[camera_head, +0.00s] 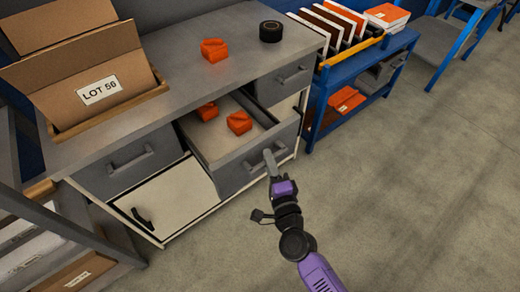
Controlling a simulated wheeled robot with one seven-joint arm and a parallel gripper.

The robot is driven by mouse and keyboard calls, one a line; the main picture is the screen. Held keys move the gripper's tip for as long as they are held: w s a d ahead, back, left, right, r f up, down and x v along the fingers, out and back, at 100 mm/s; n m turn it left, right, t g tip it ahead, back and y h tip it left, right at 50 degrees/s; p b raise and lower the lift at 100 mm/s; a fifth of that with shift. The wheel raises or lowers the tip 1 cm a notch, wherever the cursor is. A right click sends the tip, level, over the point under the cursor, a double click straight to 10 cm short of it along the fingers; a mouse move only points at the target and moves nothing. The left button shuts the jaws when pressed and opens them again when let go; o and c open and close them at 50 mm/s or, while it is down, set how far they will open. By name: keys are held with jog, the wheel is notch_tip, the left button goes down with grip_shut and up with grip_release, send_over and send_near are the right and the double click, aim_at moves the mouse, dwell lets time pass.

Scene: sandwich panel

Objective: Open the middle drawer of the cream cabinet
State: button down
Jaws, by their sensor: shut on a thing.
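The cream cabinet (176,200) has a grey top, grey drawer fronts and cream lower panels. Its middle drawer (233,173) is pulled out, so its inside shows. Two orange objects (239,122) lie in the drawer. My gripper (270,163) is at the right part of the drawer's front, shut on the drawer's handle (254,167). The gripper's fingers hide part of the handle. The left drawer (129,167) and the right drawer (284,80) of the cabinet are shut.
On the cabinet top are an open cardboard box (110,85), an orange object (214,50) and a black roll (271,31). A blue shelf (319,103) stands to the right. A grey rack (60,235) stands at the lower left. The floor (420,180) at right is clear.

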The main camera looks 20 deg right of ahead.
jog(key=s+d, duration=0.2)
jog(key=s, duration=0.4)
jog(key=shift+s+b, duration=0.15)
jog(key=shift+b, duration=0.3)
jog(key=shift+f, duration=0.1)
jog(key=c, duration=1.4)
grip_release()
jog(key=s+b, duration=0.1)
jog(key=s, duration=0.6)
jog(key=shift+s+a, duration=0.3)
jog(key=shift+s, duration=0.05)
